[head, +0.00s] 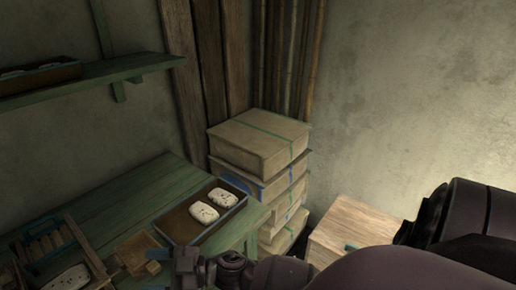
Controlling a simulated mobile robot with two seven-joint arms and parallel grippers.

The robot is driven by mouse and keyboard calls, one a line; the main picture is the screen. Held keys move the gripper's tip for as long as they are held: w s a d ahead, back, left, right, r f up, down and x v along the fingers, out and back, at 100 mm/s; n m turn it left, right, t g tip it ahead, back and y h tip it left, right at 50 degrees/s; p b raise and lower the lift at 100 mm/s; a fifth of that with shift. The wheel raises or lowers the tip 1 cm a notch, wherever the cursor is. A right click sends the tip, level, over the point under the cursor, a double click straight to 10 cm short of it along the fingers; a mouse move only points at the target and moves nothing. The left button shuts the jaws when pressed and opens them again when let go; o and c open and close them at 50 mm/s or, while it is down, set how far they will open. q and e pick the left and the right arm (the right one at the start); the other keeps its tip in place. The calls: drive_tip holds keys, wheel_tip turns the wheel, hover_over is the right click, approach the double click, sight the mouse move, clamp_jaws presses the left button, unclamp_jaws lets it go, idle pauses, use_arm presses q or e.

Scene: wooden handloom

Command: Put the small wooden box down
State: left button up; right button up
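A small tan wooden box (138,249) shows at the lower left, over or on the green table (165,180). My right arm comes in from the right along the bottom edge. Its gripper (178,265) is at the box's right side, very close to it. The fingertips are small and dark here, so I cannot tell whether they are closed on the box or only beside it. Whether the box touches the tabletop is also unclear. My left gripper is not in view.
A tray (171,224) with two white pieces lies just behind the gripper. A wooden rack (58,245) and another white piece (66,279) are at the left. Stacked boxes (258,142) stand in the corner, and a wooden crate (352,222) to their right. A shelf (120,68) hangs above.

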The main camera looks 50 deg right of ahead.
drive_tip(key=s+d+f+m+g+h, duration=0.2)
drive_tip(key=s+d+f+m+h, duration=1)
drive_tip(key=s+f+h, duration=0.3)
wheel_tip(320, 180, down, 3)
drive_tip(key=s+d, duration=0.1)
drive_tip(key=s, duration=0.1)
drive_tip(key=shift+s+d+h, duration=0.15)
drive_tip(key=shift+s+h, duration=0.15)
drive_tip(key=shift+s, duration=0.05)
drive_tip(key=shift+r, duration=0.1)
